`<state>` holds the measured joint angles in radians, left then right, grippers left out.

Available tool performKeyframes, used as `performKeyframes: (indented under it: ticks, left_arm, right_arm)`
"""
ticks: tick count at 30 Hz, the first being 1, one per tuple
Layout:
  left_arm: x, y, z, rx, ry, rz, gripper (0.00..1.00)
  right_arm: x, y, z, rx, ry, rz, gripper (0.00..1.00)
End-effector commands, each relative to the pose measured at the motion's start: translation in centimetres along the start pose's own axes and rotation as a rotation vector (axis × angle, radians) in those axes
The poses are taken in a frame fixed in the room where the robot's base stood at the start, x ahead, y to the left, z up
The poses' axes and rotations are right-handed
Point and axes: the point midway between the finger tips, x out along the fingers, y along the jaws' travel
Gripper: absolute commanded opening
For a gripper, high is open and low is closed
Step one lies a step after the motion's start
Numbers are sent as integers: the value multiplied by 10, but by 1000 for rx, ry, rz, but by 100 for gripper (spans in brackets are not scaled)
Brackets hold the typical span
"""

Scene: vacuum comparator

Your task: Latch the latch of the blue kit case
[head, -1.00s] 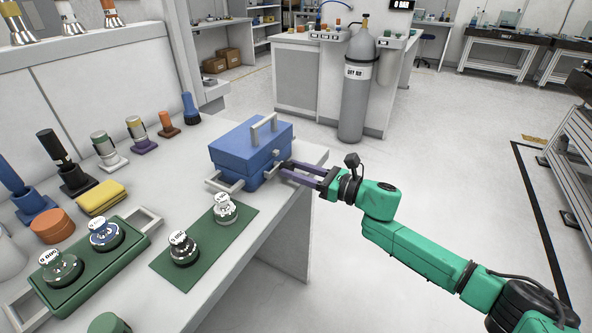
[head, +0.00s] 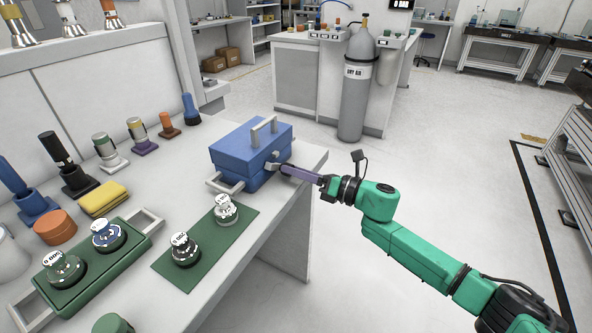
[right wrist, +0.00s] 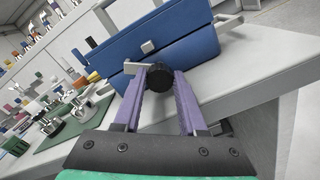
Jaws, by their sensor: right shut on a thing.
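The blue kit case (head: 243,150) stands closed on the bench, its grey handle upright on the lid. It fills the top of the right wrist view (right wrist: 185,45). The latch is on the case's front side; in the right wrist view its dark round knob (right wrist: 159,77) sits between my fingertips and a light grey lever (right wrist: 136,67) reaches left from it. My right gripper (head: 283,170) reaches the case from the right and is shut on the latch knob, its purple fingers on either side. The gripper has rolled, so the head view shows its fingers nearly edge-on. My left gripper is not in view.
A green mat (head: 195,262) with two chrome-and-black parts lies in front of the case. A green tray (head: 125,262) with two more parts is to its left. Right of the bench edge is open floor.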

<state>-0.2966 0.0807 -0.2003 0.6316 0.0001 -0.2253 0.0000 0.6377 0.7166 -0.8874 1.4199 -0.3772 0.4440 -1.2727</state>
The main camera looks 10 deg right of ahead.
Motion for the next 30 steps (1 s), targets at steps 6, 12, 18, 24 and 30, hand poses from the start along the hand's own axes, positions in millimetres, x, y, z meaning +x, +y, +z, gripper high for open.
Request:
performKeyframes:
  ticks: [6,12,18,24,30]
  left_arm:
    - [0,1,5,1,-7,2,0]
    - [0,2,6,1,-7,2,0]
    - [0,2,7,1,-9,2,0]
    - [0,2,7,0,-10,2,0]
    - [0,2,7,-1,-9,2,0]
  right_arm:
    - [0,0,1,30,-2,-1,0]
    - [0,0,1,31,-2,-1,0]
    - [0,0,1,31,-2,-1,71]
    - [0,-1,0,31,-1,-1,72]
    - [0,-1,0,31,0,-1,72]
